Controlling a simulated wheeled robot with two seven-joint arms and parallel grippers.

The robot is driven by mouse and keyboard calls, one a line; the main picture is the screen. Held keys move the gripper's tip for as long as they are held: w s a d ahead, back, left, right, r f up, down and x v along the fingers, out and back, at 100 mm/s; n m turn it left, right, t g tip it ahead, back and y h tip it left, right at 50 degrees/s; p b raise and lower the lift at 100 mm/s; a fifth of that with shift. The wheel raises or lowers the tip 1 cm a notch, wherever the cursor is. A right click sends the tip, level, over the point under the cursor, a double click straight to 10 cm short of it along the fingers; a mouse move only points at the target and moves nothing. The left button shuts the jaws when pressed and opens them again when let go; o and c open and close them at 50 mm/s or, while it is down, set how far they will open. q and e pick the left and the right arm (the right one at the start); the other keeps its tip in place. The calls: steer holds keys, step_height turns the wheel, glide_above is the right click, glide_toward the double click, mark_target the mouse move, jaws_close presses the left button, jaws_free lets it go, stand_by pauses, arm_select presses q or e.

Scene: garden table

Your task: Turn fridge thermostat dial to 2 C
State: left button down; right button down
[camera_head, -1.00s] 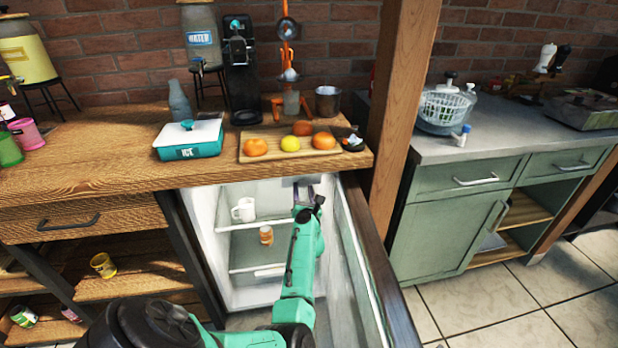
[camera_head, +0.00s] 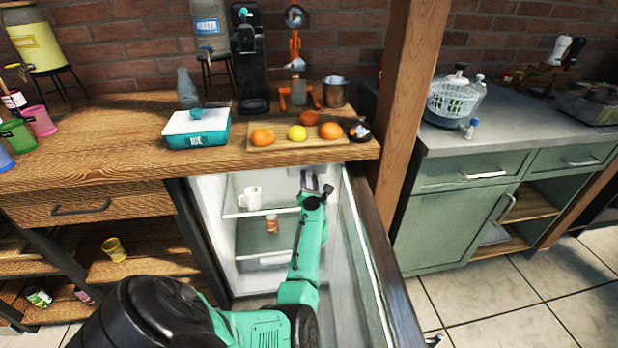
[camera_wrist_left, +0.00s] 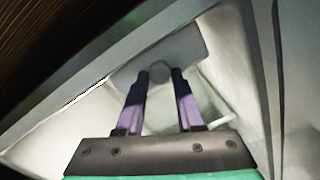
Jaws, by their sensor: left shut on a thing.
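The open fridge (camera_head: 236,240) stands under the wooden counter. My left arm reaches into its upper right part. The thermostat dial (camera_wrist_left: 160,71) is a small round grey knob on a pale grey panel (camera_wrist_left: 190,50) in the left wrist view. My left gripper (camera_wrist_left: 160,74) is shut on the dial, with one purple-and-black finger on each side of it. In the head view the left gripper (camera_head: 315,184) is small under the counter edge, and I cannot make out the dial there. No scale or number is legible. My right gripper is not in view.
A white mug (camera_head: 251,198) and a small brown jar (camera_head: 273,222) stand on the fridge shelves, left of my arm. The open fridge door (camera_head: 385,262) is close on the right. The counter above holds a tray (camera_head: 340,143) of fruit and a teal-and-white box (camera_head: 196,128).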

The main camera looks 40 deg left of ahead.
arm_select(q)
steer(key=m+p, duration=0.3)
steer(key=m, duration=0.2)
steer(key=shift+r, duration=0.15)
steer(key=shift+m+g+p, duration=0.4)
steer(key=shift+m+p, duration=0.45)
steer(key=shift+m, duration=1.35)
steer(key=shift+a, duration=0.1)
steer(key=c, duration=0.8)
jaws_free()
